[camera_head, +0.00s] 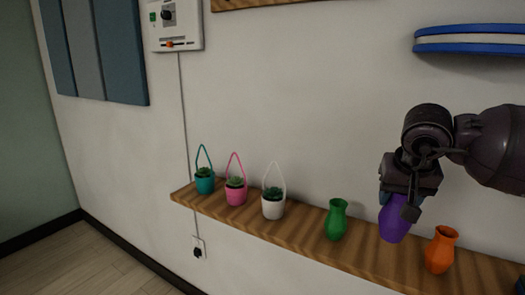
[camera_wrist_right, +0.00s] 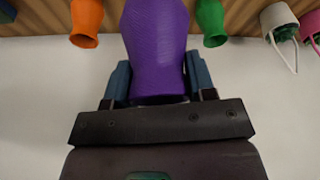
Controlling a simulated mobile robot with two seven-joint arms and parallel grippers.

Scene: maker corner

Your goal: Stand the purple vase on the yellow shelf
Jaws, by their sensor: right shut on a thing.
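The purple vase (camera_head: 394,222) is between the fingers of my right gripper (camera_head: 400,200), which is shut on its upper part. The vase is close to upright, at the wooden shelf between a green vase and an orange vase. I cannot tell whether its base touches the shelf. In the right wrist view the purple vase (camera_wrist_right: 155,45) fills the space between the two fingers of the right gripper (camera_wrist_right: 158,80). No clearly yellow shelf shows; the shelf below is brown striped wood (camera_head: 300,240). My left gripper is not in view.
On the wooden shelf stand a green vase (camera_head: 337,219), an orange vase (camera_head: 441,250), and teal (camera_head: 205,184), pink (camera_head: 236,195) and white (camera_head: 273,208) plant pots with looped handles. A blue-edged shelf (camera_head: 470,47) is on the wall at upper right.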

